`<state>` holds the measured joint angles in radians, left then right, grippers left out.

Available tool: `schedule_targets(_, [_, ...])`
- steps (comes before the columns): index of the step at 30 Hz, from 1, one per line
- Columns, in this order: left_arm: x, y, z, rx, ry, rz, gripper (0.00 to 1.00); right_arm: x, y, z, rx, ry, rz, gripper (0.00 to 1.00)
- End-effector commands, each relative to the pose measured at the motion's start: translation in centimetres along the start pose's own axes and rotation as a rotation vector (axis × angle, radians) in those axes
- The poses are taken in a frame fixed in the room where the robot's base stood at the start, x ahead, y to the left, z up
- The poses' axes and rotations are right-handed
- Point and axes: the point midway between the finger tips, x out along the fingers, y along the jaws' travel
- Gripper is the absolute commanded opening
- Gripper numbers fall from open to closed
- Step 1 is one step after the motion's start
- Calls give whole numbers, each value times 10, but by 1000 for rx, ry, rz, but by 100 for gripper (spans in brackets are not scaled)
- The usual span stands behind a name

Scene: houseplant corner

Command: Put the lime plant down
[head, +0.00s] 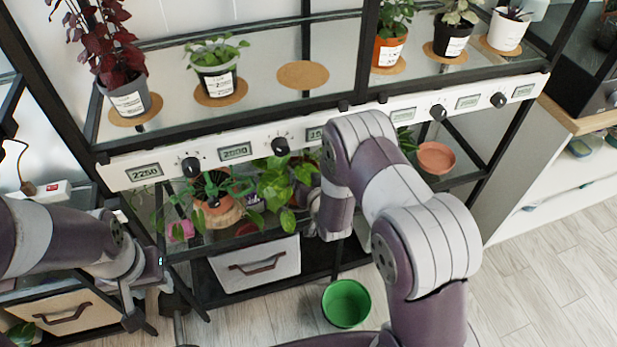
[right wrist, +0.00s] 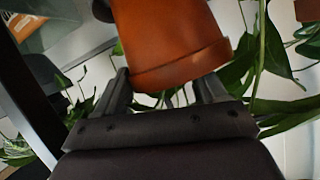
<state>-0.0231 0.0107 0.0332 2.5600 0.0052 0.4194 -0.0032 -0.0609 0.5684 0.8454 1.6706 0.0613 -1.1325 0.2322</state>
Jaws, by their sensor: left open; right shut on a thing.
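My right gripper (right wrist: 164,80) is shut on an orange-brown pot (right wrist: 168,38), which sits between its two fingers in the right wrist view. Green leaves hang around the pot there. In the head view, a bright-green leafy plant (head: 278,184), which looks like the lime plant, shows at the lower shelf, just left of my right wrist. Its pot is mostly hidden, and my right jaws are hidden behind my arm and the leaves. I cannot tell whether the pot touches the shelf. My left gripper (head: 154,308) is open and empty at the lower left, apart from the plants.
The upper shelf holds several potted plants on cork mats; one cork mat (head: 303,74) is bare. A terracotta dish (head: 436,157) sits on the lower shelf at right. A potted plant (head: 214,190) stands left of the bright-green one. A green bucket (head: 346,304) stands on the floor.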

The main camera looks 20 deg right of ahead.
Motion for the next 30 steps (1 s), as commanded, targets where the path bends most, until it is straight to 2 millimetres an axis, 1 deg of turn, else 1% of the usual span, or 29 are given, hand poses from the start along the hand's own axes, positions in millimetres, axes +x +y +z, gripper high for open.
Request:
schedule_targets(2, [3,0,0,0,0,0,43,2,1,3,0,3,-1,24])
schedule_targets(3, [3,0,0,0,0,0,43,1,1,3,0,0,0,77])
schedule_targets(5, [2,0,0,0,0,0,43,1,1,2,0,0,0,96])
schedule_targets(13, [2,0,0,0,0,0,43,1,0,2,0,0,0,96])
schedule_targets(16, [-7,0,-1,0,0,0,43,-5,-2,-6,0,-1,0,96])
schedule_targets(17, [-7,0,-1,0,0,0,43,-10,-1,-5,0,-2,0,96])
schedule_targets(20, [-14,0,-2,0,0,0,43,-35,-2,-6,-1,-3,0,96])
schedule_targets(24, [-23,0,-3,0,0,0,43,-74,-2,-6,-1,-3,0,96])
schedule_targets(27, [-27,0,-3,0,0,0,43,-97,-1,-5,0,-3,1,96])
schedule_targets(30, [-29,0,-3,0,0,0,43,-112,-1,-4,0,-1,0,96])
